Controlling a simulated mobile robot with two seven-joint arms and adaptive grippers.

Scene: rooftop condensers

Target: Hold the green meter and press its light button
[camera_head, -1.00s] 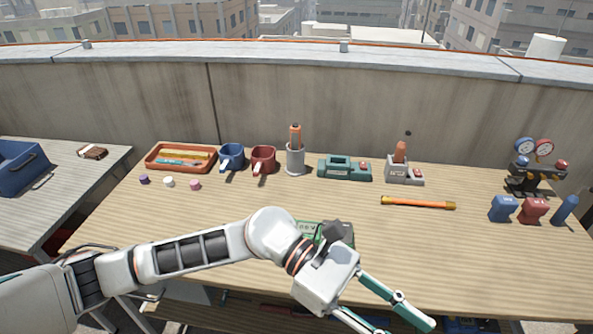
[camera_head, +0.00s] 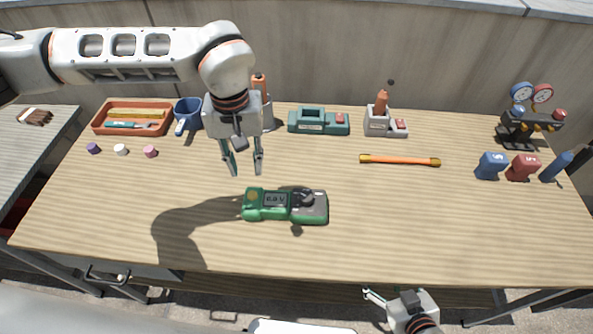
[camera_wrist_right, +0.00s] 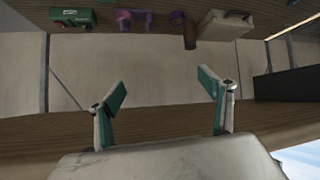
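The green meter (camera_head: 285,205) lies on the wooden table near its front middle, with a display, a dark dial on a grey part at its right and a round yellowish spot, perhaps the light button, at its left end. My left gripper (camera_head: 243,172) is above and behind the meter's left half, pointing down, fingers apart and empty, not touching it. My right gripper (camera_head: 372,296) is low, in front of the table edge. In the right wrist view its fingers (camera_wrist_right: 165,100) are spread with nothing between them.
Behind the meter stand an orange tray (camera_head: 132,118), a blue mug (camera_head: 188,114), a teal device (camera_head: 318,122) and a grey holder (camera_head: 380,122). An orange-yellow rod (camera_head: 400,160) lies behind right. Gauges (camera_head: 530,110) stand far right. The table right of the meter is clear.

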